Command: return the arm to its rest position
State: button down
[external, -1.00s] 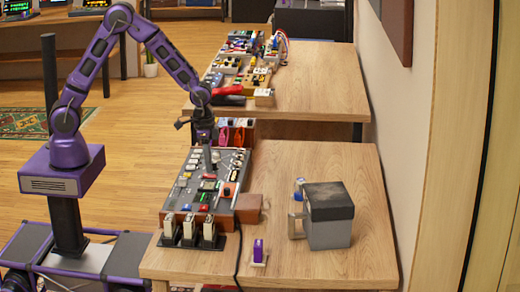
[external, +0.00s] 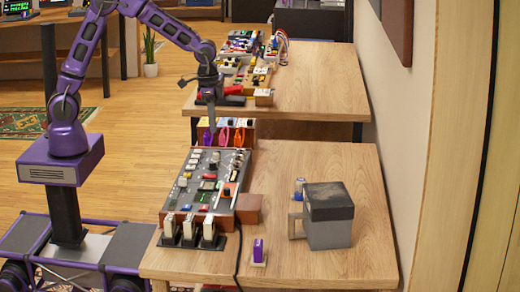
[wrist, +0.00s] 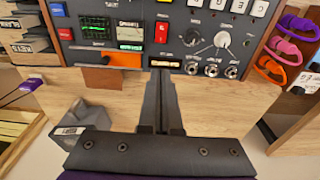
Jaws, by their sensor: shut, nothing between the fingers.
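My purple arm (external: 150,15) reaches over from the left, bent at the elbow. My gripper (external: 214,122) points down and is above the far end of the grey control panel (external: 207,180), apart from it. In the wrist view my gripper's dark fingers (wrist: 163,78) are together with nothing between them. The panel (wrist: 205,22) shows along the top of that view, with a red switch, a white knob and several round jacks.
A grey box with a dark top (external: 328,215) and a small purple-and-white item (external: 258,252) sit on the near wooden table (external: 320,268). A second table (external: 320,85) behind holds more equipment.

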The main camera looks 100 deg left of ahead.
jog(key=s+a+r+m+t+y+p, duration=0.35)
jog(key=s+m+t+y, duration=0.2)
jog(key=s+m, duration=0.7)
jog(key=w+d+m+t+b, duration=0.2)
jog(key=w+d+m+b, duration=0.1)
jog(key=w+d+m, duration=0.4)
jog(key=s+a+r+n+g+y, duration=0.25)
jog(key=s+a+r+n, duration=0.25)
jog(key=s+r+n, duration=0.6)
jog(key=s+d+n+h, duration=0.6)
jog(key=d+n+h, duration=0.2)
jog(key=d, duration=0.1)
jog(key=shift+d, duration=0.3)
